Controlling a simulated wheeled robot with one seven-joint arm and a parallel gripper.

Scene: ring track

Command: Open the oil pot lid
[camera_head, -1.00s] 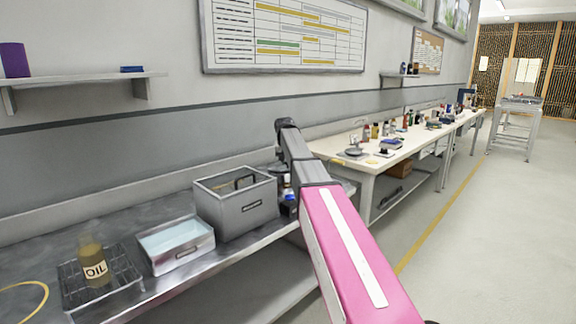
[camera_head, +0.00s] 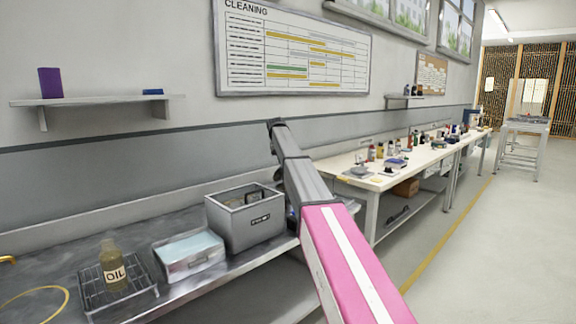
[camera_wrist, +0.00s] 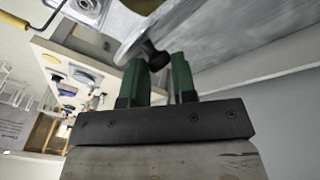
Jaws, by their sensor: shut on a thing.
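My gripper (camera_wrist: 158,66), with two green fingers, is shut on a dark knob (camera_wrist: 156,58) in the wrist view. The knob joins a grey, curved, lid-like piece (camera_wrist: 138,36) just beyond the fingertips. I cannot tell whether this piece is apart from a pot below. A brown bottle labelled OIL (camera_head: 115,272) stands upright in a wire basket at lower left, well away from my arm. No pot under the lid-like piece can be made out.
An open grey metal box (camera_head: 243,222) stands close left of my arm. A shallow metal tray (camera_head: 190,258) sits between it and the wire basket (camera_head: 95,290). A cluttered white table (camera_head: 400,170) is to the right. The floor (camera_head: 490,250) at right is clear.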

